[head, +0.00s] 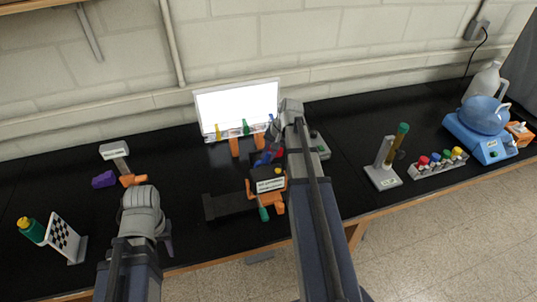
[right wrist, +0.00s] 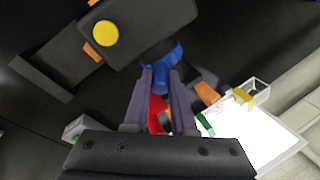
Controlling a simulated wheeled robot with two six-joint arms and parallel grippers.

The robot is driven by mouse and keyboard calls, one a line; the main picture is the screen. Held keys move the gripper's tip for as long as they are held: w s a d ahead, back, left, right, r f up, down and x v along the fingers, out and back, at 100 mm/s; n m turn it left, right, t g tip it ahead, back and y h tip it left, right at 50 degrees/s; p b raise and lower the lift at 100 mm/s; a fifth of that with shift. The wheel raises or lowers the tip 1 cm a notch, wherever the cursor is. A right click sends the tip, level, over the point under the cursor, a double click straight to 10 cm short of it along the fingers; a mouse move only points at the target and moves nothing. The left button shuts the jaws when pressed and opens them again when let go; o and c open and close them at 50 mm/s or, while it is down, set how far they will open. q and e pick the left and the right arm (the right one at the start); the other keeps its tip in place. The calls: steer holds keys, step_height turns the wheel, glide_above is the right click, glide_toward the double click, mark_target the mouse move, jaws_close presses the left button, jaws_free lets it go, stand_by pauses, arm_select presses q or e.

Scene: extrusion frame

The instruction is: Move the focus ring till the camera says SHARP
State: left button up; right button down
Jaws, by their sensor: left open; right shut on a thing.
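A black camera (head: 262,181) with orange parts sits on a dark rail (head: 228,205) in the middle of the bench. It bears a pale label whose words are too small to read. In the right wrist view the black body (right wrist: 135,25) shows a yellow round knob. The blue focus ring (right wrist: 176,52) is at its end. My right gripper (right wrist: 161,78) is shut on a blue tab of the ring; a red part lies behind the fingers. My left gripper (head: 167,240) is open and empty, left of the rail, apart from the camera.
A bright white panel (head: 238,105) with coloured knobs stands behind the camera. A checkered board (head: 66,238) and a purple block (head: 104,179) are at left. At right are a tube stand (head: 383,178), a rack of coloured caps (head: 440,165) and a blue device (head: 482,130).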

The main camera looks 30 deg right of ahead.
steer(key=shift+a+r+h+p, duration=0.2)
steer(key=shift+a+h+p, duration=0.1)
steer(key=shift+h, duration=0.1)
steer(key=shift+w+a+g+h, duration=0.15)
steer(key=shift+a+g+h, duration=0.2)
steer(key=shift+h, duration=0.45)
steer(key=c, duration=0.7)
jaws_free()
steer(key=shift+c, duration=0.2)
steer(key=shift+p, duration=0.3)
step_height(320, 180, up, 8)
steer(key=s+p, duration=0.1)
steer(key=p, duration=0.6)
steer(key=shift+s+f, duration=0.15)
steer(key=shift+s, duration=0.1)
